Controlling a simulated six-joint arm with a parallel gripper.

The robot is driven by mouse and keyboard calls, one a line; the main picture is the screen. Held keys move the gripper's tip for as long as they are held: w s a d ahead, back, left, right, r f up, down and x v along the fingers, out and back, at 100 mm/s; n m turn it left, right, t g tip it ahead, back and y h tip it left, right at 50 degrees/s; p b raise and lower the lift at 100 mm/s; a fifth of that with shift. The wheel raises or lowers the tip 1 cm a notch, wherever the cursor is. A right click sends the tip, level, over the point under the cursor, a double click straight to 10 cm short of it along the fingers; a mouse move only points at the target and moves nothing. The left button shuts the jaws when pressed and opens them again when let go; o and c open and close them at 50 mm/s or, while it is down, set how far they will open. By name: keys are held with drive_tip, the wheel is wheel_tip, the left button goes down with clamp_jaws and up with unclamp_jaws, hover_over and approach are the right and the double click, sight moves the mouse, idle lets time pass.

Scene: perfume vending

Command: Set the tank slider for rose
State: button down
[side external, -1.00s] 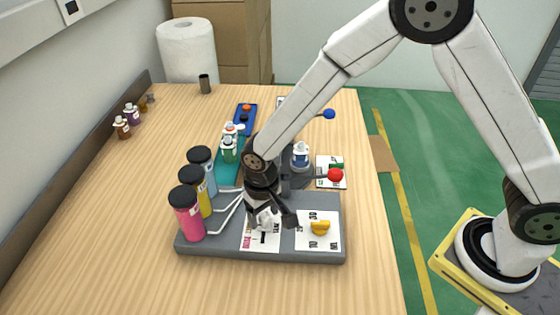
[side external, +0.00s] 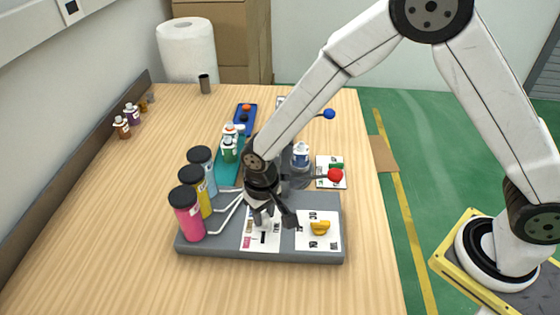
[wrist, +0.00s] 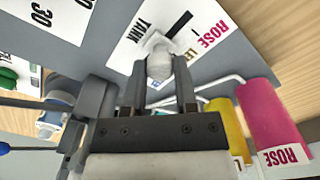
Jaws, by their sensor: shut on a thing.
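The tank slider's card (side external: 262,246) is white, on the front of the grey base. It also shows in the wrist view (wrist: 213,58), with TANK, a pink ROSE and a partly hidden LE. The slider's pale knob (wrist: 159,62) stands at the slot's end away from ROSE, beyond the visible dark slot (wrist: 180,24). My gripper (wrist: 159,78) is shut on this knob, a finger on each side. In the side view my gripper (side external: 262,214) is low over the card and hides most of the knob. The third label is hidden.
Pink (side external: 188,216), yellow (side external: 194,192) and blue (side external: 201,172) tanks with black caps stand left of the card, with pale tubes beside my gripper. A yellow dial (side external: 320,228) is to the right. A red-ball lever (side external: 335,175) stands behind it. The front table is clear.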

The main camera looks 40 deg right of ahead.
sight(263, 241)
drive_tip(key=shift+a, duration=0.1)
idle(0.8)
drive_tip(key=shift+s+a, duration=1.3)
drive_tip(key=shift+s, duration=0.05)
drive_tip(key=shift+c, duration=2)
unclamp_jaws()
drive_tip(key=shift+s, duration=0.1)
drive_tip(key=shift+r, duration=0.15)
drive_tip(key=shift+r, duration=0.45)
wheel_tip(263, 241, up, 7)
drive_tip(key=shift+f, duration=0.15)
